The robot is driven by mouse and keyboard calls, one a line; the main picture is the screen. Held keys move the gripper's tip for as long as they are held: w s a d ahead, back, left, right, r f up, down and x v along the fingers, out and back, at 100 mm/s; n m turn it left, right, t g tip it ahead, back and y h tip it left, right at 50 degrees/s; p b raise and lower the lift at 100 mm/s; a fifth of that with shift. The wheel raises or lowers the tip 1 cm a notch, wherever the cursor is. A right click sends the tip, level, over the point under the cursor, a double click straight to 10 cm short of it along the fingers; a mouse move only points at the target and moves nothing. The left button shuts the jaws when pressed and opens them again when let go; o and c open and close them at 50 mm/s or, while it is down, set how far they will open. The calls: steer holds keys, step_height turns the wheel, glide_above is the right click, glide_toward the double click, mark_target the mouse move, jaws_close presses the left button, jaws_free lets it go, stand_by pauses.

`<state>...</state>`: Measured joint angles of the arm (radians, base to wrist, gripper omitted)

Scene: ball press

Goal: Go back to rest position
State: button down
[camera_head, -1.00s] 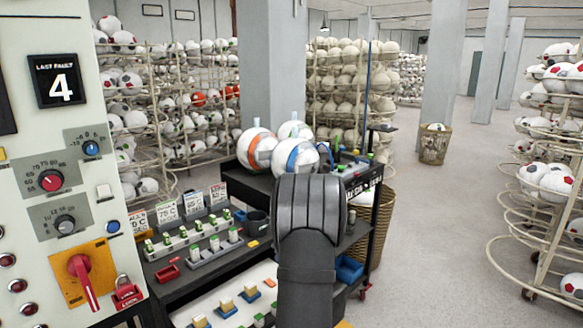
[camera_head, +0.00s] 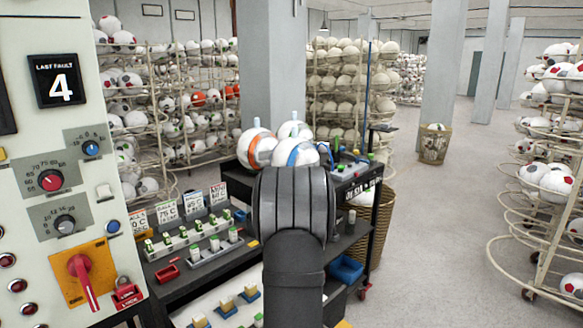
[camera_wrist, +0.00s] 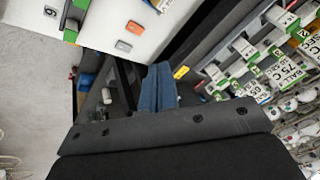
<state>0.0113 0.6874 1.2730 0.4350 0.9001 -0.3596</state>
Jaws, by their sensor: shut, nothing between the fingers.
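My gripper (camera_wrist: 157,88) shows in the wrist view as two blue fingers, side by side and shut, with nothing between them. They point over the cart below. In the head view my dark arm (camera_head: 293,205) stands in front of the black cart (camera_head: 245,170), and the gripper itself is hidden. In the wrist view a white panel (camera_wrist: 110,25) lies beyond the fingers to the upper left, and a rack of labelled green-and-white pieces (camera_wrist: 260,65) lies to the right.
A control panel (camera_head: 30,205) with a red switch (camera_head: 83,280) stands close at left. Balls (camera_head: 262,148) sit on the cart's top. A blue bin (camera_head: 346,268) is right of my arm. Ball racks (camera_head: 545,180) stand at right; the floor (camera_head: 440,250) between is clear.

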step_height(320, 180, up, 6)
steer(key=s+a+m+h, duration=0.1)
steer(key=m+h, duration=0.1)
steer(key=m, duration=0.4)
steer(key=shift+s, duration=0.15)
steer(key=c, duration=2.1)
jaws_free()
